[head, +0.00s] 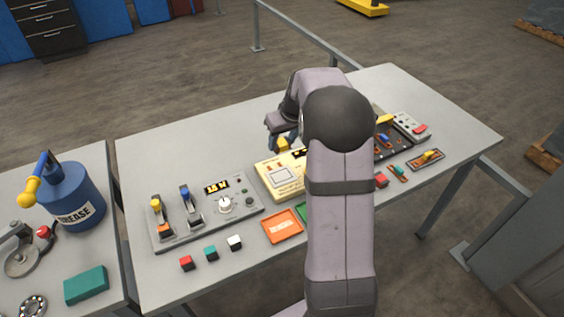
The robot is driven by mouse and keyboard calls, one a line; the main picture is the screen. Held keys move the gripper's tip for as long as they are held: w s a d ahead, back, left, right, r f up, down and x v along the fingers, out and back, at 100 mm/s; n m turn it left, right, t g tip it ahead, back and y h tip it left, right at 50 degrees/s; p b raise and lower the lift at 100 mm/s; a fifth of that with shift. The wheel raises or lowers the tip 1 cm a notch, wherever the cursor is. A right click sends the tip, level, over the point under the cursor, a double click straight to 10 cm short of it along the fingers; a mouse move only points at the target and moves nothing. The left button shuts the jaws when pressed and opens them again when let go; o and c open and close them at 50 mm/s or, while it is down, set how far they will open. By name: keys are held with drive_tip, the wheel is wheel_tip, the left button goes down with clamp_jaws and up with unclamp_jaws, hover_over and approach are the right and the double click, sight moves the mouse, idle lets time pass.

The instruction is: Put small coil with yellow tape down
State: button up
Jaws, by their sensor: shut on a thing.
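My gripper (284,136) is over the middle of the grey bench, just above the back edge of a cream tester box. It is small and partly hidden by my own arm. A small yellow piece (283,145) shows at its fingertips, which fits the coil with yellow tape. The gripper is shut on it. I cannot tell whether the piece touches the box below. A similar part with a yellow top (428,157) lies on a small brown base at the right of the bench.
The cream box (277,179) stands mid-bench, partly behind my arm. A grey lever panel (205,216) is on the left. An orange tray (282,226) and red (186,263), teal (210,253) and white (234,242) blocks lie in front. The back left of the bench (190,150) is clear.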

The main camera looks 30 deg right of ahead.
drive_tip(key=shift+d+f, duration=0.25)
drive_tip(key=shift+f, duration=0.05)
drive_tip(key=shift+d+r+b, duration=0.1)
drive_tip(key=shift+d+b, duration=0.2)
drive_tip(key=shift+b, duration=0.3)
wheel_tip(320, 180, up, 2)
drive_tip(key=s+d+b, duration=0.1)
drive_tip(key=d+b, duration=0.1)
drive_tip(key=b, duration=0.1)
drive_tip(key=n+y+b, duration=0.3)
drive_tip(key=n, duration=0.4)
hover_over(279, 225)
drive_tip(key=s+d, duration=0.1)
wheel_tip(279, 225, down, 7)
drive_tip(key=shift+s+n+g, duration=0.2)
drive_tip(key=shift+n+g, duration=0.4)
drive_tip(key=shift+n, duration=0.4)
drive_tip(key=shift+f+p, duration=0.8)
drive_tip(key=shift+f, duration=4.25)
